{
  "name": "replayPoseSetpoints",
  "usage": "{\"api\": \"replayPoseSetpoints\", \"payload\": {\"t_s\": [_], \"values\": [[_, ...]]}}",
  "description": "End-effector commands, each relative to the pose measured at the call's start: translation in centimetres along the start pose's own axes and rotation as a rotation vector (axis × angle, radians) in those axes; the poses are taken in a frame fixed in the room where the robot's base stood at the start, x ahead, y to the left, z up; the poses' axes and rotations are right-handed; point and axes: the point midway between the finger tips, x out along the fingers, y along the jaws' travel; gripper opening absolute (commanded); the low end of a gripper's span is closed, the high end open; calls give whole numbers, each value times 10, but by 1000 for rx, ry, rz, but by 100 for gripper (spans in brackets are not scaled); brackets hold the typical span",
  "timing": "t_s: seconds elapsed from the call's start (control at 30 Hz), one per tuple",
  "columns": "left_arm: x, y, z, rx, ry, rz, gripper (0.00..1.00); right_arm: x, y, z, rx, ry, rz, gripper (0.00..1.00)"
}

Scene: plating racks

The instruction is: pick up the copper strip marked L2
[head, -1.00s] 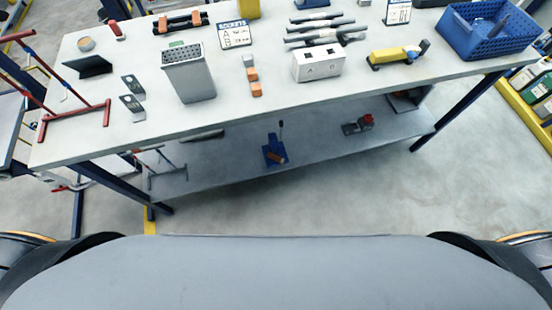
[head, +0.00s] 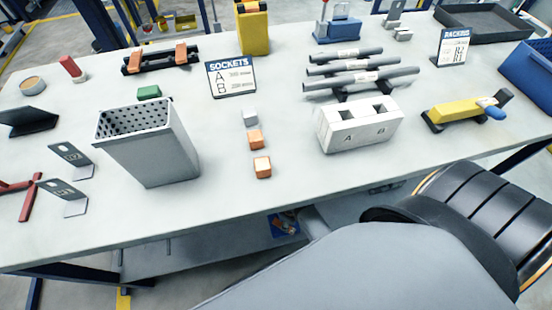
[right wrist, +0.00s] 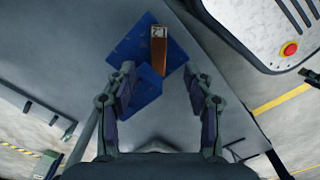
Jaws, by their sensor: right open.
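A copper strip (right wrist: 158,54) shows in the right wrist view on a blue holder (right wrist: 133,43), with a pale label at its far end whose marking I cannot read surely. My right gripper (right wrist: 160,73) is open, its fingers to either side of the strip's near end and apart from it. In the head view the blue holder (head: 283,226) is mostly hidden on the lower shelf under the bench, behind my own body. Neither gripper shows in the head view.
The bench top (head: 235,205) above the shelf carries a perforated grey bin (head: 155,150), a white block marked A and B (head: 362,130), a yellow tool (head: 458,112) and a blue crate (head: 530,75). A red button (right wrist: 289,49) shows in the right wrist view.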

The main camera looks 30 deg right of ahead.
Motion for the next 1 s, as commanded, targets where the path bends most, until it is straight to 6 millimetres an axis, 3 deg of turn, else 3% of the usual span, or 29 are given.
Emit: {"api": "replayPoseSetpoints", "payload": {"t_s": [0.23, 0.53, 0.8, 1.0], "values": [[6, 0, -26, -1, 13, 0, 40, 41, 0, 0, 1, 0, 0, 53], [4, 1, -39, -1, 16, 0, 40, 58, 1, 0, 2, 1, 0, 53], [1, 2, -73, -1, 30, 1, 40, 102, 2, 1, 2, 1, 1, 53], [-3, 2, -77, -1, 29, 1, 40, 104, 2, 1, 3, 1, 1, 53]]}}
